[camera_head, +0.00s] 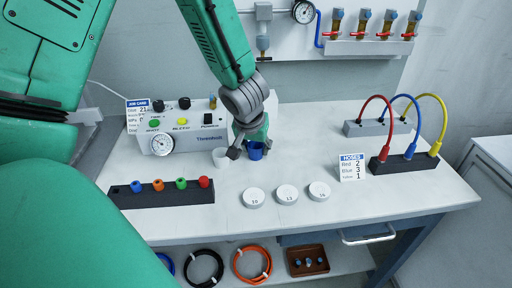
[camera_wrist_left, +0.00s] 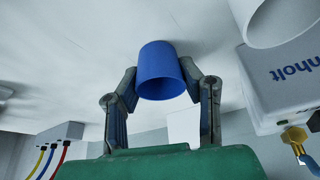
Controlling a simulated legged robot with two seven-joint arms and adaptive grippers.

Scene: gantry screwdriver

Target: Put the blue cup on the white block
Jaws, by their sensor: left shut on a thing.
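My left gripper (camera_head: 246,152) is shut on the blue cup (camera_head: 256,152), just over or at the table behind the numbered discs. In the left wrist view the blue cup (camera_wrist_left: 160,72) sits between the two fingertips of the left gripper (camera_wrist_left: 162,84), its open rim facing the camera. I cannot tell whether the cup touches the table. A pale block-like shape (camera_head: 272,104) shows behind the gripper, partly hidden by the arm. A white square face (camera_wrist_left: 184,127) also shows beyond the fingers in the left wrist view; it may be the white block. My right gripper is not in view.
A white cup (camera_head: 221,158) stands close left of the gripper. The Thrennholt box (camera_head: 180,138) is behind it. A dark peg strip (camera_head: 160,194), several white discs (camera_head: 287,194), a HOSES card (camera_head: 352,168) and looped hoses (camera_head: 407,162) are around. The right-middle table is clear.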

